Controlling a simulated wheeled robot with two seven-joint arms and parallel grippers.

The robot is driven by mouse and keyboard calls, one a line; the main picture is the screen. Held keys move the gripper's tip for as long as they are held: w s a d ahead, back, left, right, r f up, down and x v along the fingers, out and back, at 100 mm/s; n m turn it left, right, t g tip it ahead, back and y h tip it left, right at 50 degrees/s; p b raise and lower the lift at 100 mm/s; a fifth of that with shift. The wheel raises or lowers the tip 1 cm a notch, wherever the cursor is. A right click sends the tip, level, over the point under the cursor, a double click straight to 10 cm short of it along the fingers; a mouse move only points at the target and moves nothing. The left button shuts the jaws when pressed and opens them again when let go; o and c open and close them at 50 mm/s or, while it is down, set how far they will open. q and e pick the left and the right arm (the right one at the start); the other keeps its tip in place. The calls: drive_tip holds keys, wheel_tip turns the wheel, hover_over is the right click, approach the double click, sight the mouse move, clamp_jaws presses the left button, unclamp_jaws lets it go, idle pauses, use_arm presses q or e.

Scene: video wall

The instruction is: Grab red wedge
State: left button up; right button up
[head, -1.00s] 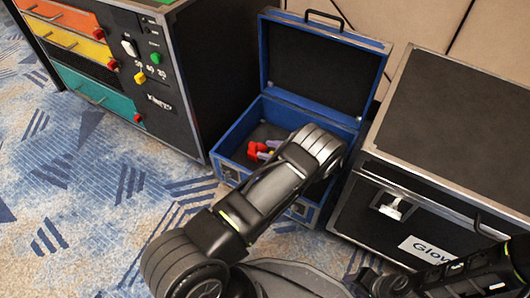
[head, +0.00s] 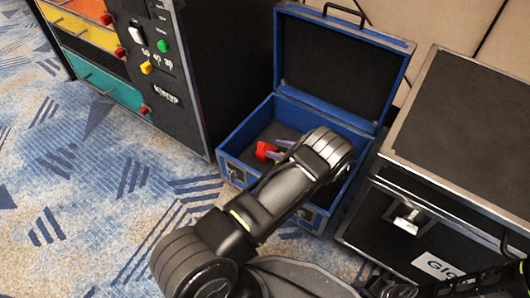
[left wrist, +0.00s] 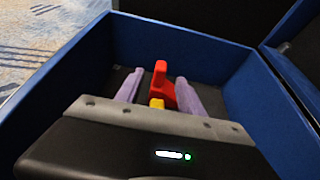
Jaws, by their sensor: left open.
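The red wedge (head: 265,151) lies inside the open blue case (head: 232,150), toward its left side. In the left wrist view the red wedge (left wrist: 161,80) has an upright part and a lower part to the right. My left gripper (head: 283,150) reaches down into the case. Its two lavender fingers are open, one on each side of the red wedge, as the left wrist view of the gripper (left wrist: 158,78) shows. I cannot tell whether they touch it. My wrist hides the wedge's near part. My right gripper is not in view.
A small yellow piece (left wrist: 157,103) shows just in front of the red wedge. The case's blue walls stand close around the gripper, with its lid open behind. A black drawer cabinet (head: 190,70) is at left, a black trunk (head: 460,130) at right.

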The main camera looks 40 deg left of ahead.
sight(265, 145)
use_arm(q)
drive_tip(key=b+x, duration=0.2)
drive_tip(key=x, duration=0.3)
drive_tip(key=shift+w+a+r, duration=0.1)
drive_tip(key=shift+a, duration=0.05)
idle(0.6)
clamp_jaws()
idle(1.3)
